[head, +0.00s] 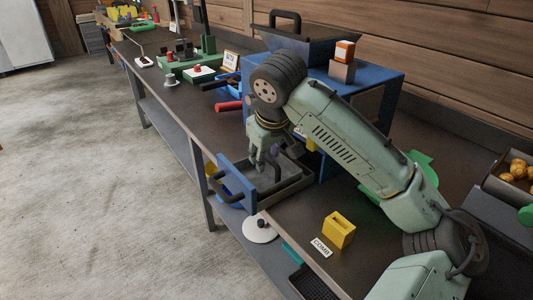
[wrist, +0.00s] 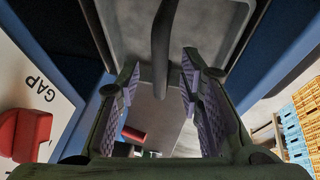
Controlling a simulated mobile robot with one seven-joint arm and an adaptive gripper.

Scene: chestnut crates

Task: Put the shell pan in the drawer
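The blue-fronted drawer (head: 238,186) is pulled out from the blue cabinet (head: 372,90). A grey pan (head: 292,181), seemingly the shell pan, appears to lie inside it, partly hidden by my gripper and the drawer front. In the wrist view the pan's grey floor (wrist: 213,35) shows between blue sides, with its dark handle (wrist: 165,35) rising towards me. My gripper (head: 262,163) is over the drawer, pointing down. In the wrist view its fingers (wrist: 160,75) stand apart on either side of the handle, with visible gaps.
A dark piece with a handle (head: 285,20) is on the cabinet top, near an orange-and-white box (head: 345,51) on a block. A yellow block (head: 339,230) and a "COMB" label (head: 321,246) are on the bench at front. A red handle (head: 229,106) juts out left of the cabinet.

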